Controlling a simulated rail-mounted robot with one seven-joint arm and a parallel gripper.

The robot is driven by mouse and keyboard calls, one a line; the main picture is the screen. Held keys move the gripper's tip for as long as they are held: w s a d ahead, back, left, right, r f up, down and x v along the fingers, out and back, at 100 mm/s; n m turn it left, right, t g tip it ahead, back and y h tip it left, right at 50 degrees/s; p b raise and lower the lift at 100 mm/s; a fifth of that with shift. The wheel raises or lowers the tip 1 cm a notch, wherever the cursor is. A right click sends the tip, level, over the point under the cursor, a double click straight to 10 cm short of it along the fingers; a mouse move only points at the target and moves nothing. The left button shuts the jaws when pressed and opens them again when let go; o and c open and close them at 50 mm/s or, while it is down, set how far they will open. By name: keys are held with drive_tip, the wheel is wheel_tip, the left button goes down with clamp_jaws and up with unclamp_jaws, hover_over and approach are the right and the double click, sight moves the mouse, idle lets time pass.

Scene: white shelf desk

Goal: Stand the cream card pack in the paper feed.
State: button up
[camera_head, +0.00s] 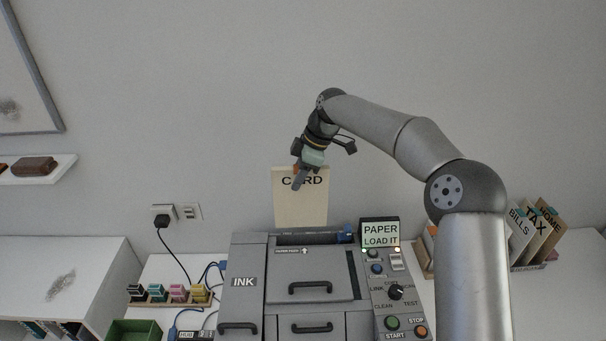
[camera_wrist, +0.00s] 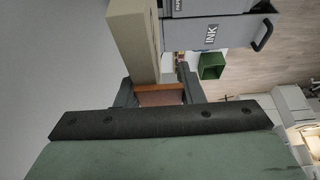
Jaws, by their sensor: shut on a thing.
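The cream card pack (camera_head: 300,210), lettered CARD, is upright above the back of the grey printer (camera_head: 258,260). My gripper (camera_head: 298,180) is shut on its upper edge and hides part of the lettering. In the wrist view the pack (camera_wrist: 133,40) runs away from my gripper (camera_wrist: 158,88) towards the printer. The paper feed (camera_head: 300,239) is the dark slot at the printer's top rear, with a blue piece at its right end. The pack's lower edge meets the slot's rear edge in the head view; I cannot tell whether it is inside.
A panel sign (camera_head: 380,234) reads PAPER LOAD IT. A file rack (camera_head: 533,240) stands right. The wall is close behind the pack.

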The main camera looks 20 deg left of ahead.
sight(325, 178)
drive_tip(key=shift+d+r, duration=0.1)
drive_tip(key=shift+f+b, duration=5.1)
drive_tip(key=shift+f, duration=3.5)
drive_tip(key=o, duration=1)
drive_tip(key=v, duration=1.7)
drive_tip(key=shift+r+b, duration=0.15)
drive_tip(key=shift+b, duration=0.2)
drive_tip(key=shift+r, duration=0.1)
